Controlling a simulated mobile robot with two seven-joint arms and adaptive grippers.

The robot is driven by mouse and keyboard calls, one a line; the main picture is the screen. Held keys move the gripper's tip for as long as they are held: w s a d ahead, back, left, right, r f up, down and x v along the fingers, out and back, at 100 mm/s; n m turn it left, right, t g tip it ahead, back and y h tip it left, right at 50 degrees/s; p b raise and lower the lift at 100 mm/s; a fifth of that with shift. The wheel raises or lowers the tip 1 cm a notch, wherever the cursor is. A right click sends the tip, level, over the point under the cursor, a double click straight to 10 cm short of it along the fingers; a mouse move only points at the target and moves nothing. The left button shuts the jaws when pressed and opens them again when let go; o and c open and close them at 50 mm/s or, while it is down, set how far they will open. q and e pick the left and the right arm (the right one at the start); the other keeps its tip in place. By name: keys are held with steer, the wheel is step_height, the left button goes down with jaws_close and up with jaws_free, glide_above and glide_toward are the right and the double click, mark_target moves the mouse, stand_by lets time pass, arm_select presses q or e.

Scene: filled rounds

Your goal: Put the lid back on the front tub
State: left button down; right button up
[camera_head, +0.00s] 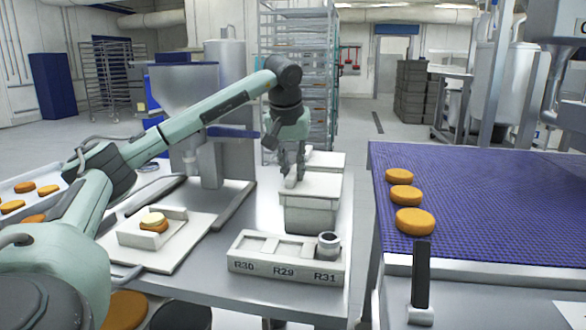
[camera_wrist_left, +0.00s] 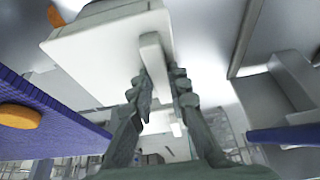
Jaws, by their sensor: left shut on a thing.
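The front tub (camera_head: 309,217) is a pale box on the metal table, in the middle of the head view. Its pale flat lid (camera_head: 322,184) lies over its top, roughly level and lined up with the rim; I cannot tell whether a thin gap remains. My left gripper (camera_head: 292,166) comes down from above and is shut on the lid's raised handle. In the left wrist view the fingers (camera_wrist_left: 161,84) stand on both sides of the handle bar (camera_wrist_left: 153,55), above the lid plate (camera_wrist_left: 105,55). My right gripper is not in view.
Another pale lidded tub (camera_head: 327,160) stands just behind. A labelled tray (camera_head: 290,268) holding a metal cup (camera_head: 328,244) sits in front. A white board (camera_head: 190,250) with a filled round (camera_head: 154,221) is left. A blue conveyor (camera_head: 490,200) with orange rounds (camera_head: 414,221) runs right.

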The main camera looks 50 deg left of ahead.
arm_select(q)
steer(key=shift+f, duration=0.1)
steer(key=c, duration=1.4)
jaws_free()
steer(key=shift+o, duration=0.6)
steer(key=o, duration=0.4)
step_height(320, 180, up, 2)
steer(key=shift+r+p, duration=0.2)
steer(key=shift+p, duration=1.05)
steer(key=shift+r, duration=2.3)
